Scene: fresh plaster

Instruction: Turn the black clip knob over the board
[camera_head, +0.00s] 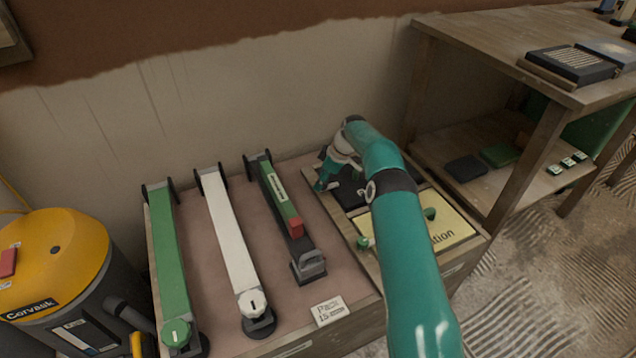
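A black board (348,194) lies at the back right of the low table, partly hidden by my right arm. A small green clip knob (357,174) shows at its upper part. I cannot make out a black clip knob against the dark board. My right gripper (322,185) points down at the board's left edge; its fingers are small and partly hidden, so I cannot tell whether they are open or touching anything. My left gripper is not in view.
A yellow board (462,226) with green knobs (364,243) lies in front. A yellow vacuum (55,250) is far left; a wooden shelf (480,45) stands right.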

